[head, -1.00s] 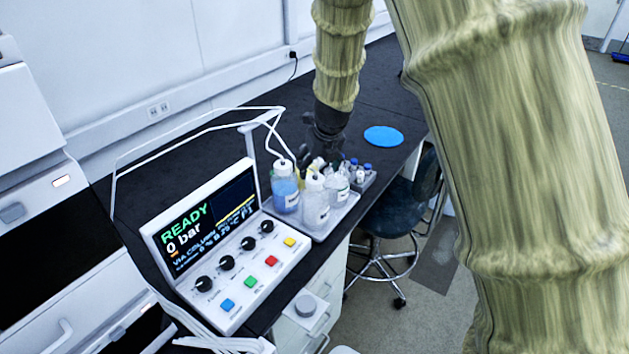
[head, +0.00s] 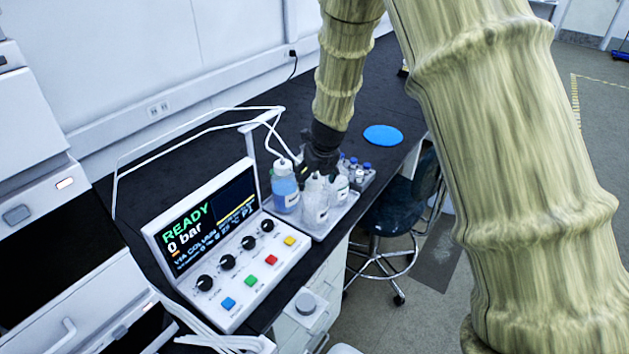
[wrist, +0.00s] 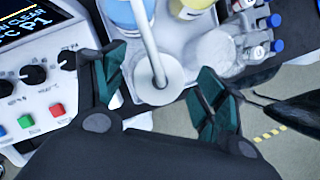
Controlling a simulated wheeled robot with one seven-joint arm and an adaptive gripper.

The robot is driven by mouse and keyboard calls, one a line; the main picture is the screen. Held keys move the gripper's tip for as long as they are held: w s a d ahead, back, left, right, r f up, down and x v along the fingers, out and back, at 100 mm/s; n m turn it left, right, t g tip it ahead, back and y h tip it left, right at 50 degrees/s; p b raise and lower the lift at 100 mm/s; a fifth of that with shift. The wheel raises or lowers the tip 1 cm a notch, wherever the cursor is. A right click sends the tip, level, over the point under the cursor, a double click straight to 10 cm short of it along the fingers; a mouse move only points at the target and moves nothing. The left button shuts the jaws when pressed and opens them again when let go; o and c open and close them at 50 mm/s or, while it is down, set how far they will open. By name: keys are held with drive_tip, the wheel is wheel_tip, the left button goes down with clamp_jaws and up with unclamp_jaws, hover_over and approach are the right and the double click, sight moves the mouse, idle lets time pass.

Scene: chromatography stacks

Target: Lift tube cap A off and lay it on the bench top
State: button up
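A white round cap (wrist: 168,88) with a white tube running into its middle shows between my fingers in the wrist view. I see no letter on it, so I cannot tell if it is cap A. My gripper (wrist: 161,68) is open, with one dark green finger on each side of the cap and visible gaps. In the head view my gripper (head: 319,160) is over the bottle group and hides part of it. A clear bottle (head: 315,212) stands at the tray's near side. A blue-liquid bottle (head: 285,193) has a white cap with a tube.
The bottles stand in a grey tray (head: 335,224). Small blue-capped vials (head: 366,167) stand just behind it. A control panel (head: 225,250) is at the left. A blue disc (head: 383,135) lies on the black bench top (head: 230,135), which has free room at the back.

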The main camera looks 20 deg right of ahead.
drive_tip(key=c, duration=0.9)
drive_tip(key=shift+r, duration=0.1)
drive_tip(key=shift+r, duration=0.6)
wheel_tip(320, 180, up, 2)
drive_tip(key=shift+b, duration=0.35)
drive_tip(key=s+r, duration=0.2)
drive_tip(key=s, duration=0.6)
drive_tip(key=s+a+r+p, duration=0.1)
drive_tip(key=s+r, duration=0.2)
drive_tip(key=s, duration=0.5)
drive_tip(key=shift+a+r, duration=0.2)
drive_tip(key=shift+r+p, duration=0.1)
drive_tip(key=shift+p, duration=0.25)
